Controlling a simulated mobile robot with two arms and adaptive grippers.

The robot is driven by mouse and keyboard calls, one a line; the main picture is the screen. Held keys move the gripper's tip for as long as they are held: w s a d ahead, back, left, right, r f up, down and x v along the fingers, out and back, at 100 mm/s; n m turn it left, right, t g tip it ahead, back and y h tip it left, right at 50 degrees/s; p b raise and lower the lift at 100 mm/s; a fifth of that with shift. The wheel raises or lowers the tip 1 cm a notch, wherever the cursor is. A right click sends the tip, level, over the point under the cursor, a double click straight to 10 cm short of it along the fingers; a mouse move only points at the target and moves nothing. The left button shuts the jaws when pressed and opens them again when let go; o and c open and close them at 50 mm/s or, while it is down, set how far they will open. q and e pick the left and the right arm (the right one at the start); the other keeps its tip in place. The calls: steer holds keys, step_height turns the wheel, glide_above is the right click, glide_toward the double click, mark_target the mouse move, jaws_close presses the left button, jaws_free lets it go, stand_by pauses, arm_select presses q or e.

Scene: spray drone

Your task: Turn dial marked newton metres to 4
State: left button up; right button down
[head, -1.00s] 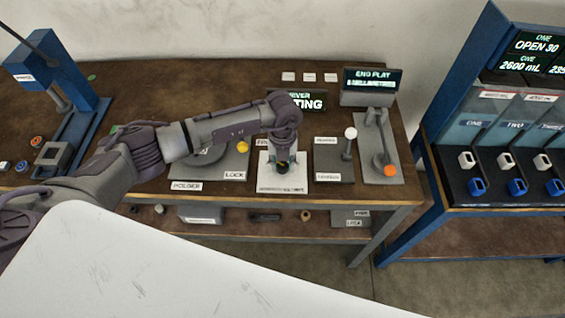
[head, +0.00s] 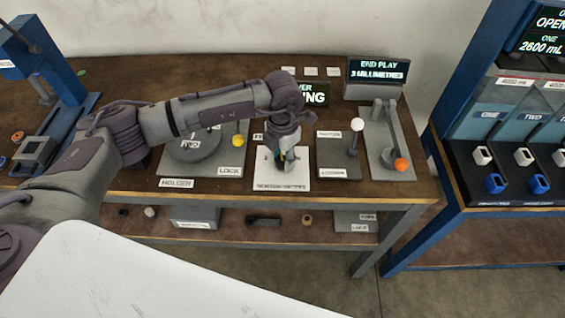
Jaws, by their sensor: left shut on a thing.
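The white plate (head: 299,178) marked newton metres lies on the wooden bench, with its label along the front edge. My left gripper (head: 285,157) reaches down over the middle of this plate and is shut on the dial. The dial is mostly hidden by the fingers and wrist, so its pointer and the number it stands at cannot be read. My right gripper is not in view.
Left of the plate is a grey holder plate (head: 217,171) with a yellow-knobbed lock lever (head: 238,141). Right of it stand a white-knobbed lever (head: 357,125) and an orange-knobbed lever (head: 401,165). Behind is an end play display (head: 378,70).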

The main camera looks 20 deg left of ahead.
mark_target(282, 159)
arm_select(q)
steer(key=shift+m+b, duration=0.8)
steer(key=shift+m, duration=0.1)
steer(key=shift+r, duration=0.1)
steer(key=shift+w, duration=0.1)
steer(key=o, duration=1.2)
steer(key=shift+c, duration=0.2)
step_height(282, 159, up, 12)
